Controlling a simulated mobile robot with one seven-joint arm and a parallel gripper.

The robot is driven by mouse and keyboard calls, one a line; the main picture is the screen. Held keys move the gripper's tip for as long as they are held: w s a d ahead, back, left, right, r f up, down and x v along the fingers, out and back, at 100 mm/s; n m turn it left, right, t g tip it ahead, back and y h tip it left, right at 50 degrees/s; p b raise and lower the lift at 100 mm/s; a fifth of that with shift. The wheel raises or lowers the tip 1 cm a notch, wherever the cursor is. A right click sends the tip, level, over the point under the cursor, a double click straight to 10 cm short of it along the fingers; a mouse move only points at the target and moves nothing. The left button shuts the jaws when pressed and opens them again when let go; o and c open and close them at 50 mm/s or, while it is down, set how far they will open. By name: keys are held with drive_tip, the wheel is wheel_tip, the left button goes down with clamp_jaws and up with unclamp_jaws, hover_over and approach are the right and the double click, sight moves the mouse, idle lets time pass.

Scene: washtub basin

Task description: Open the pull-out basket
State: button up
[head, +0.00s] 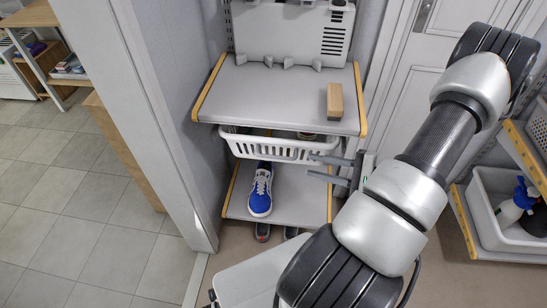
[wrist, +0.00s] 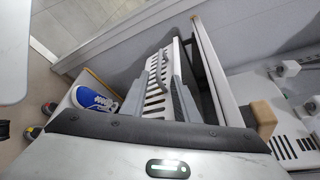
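The pull-out basket (head: 268,149) is white with a slotted front and hangs just under the upper shelf. It holds something dark, mostly hidden by the shelf. My gripper (head: 311,165) is at the right end of the basket's front, its two grey fingers apart, one above the other, pointing left. The upper finger overlaps the basket's lower right part in this view; contact cannot be told. In the wrist view, the slotted basket (wrist: 157,97) shows between the fingers of my gripper (wrist: 163,68), with no clear grasp on it.
The upper shelf (head: 275,95) carries a wooden block (head: 335,101) near its front right. A blue shoe (head: 261,190) stands on the lower shelf (head: 290,200). A wall edge (head: 165,120) rises on the left, with open tiled floor (head: 90,200) beyond. Another rack with a white bin (head: 490,215) stands right.

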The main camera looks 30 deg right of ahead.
sight(278, 158)
drive_tip(key=b+x, duration=0.1)
drive_tip(key=x, duration=1.3)
drive_tip(key=shift+w+a, duration=0.1)
drive_tip(key=shift+w, duration=0.05)
clamp_jaws()
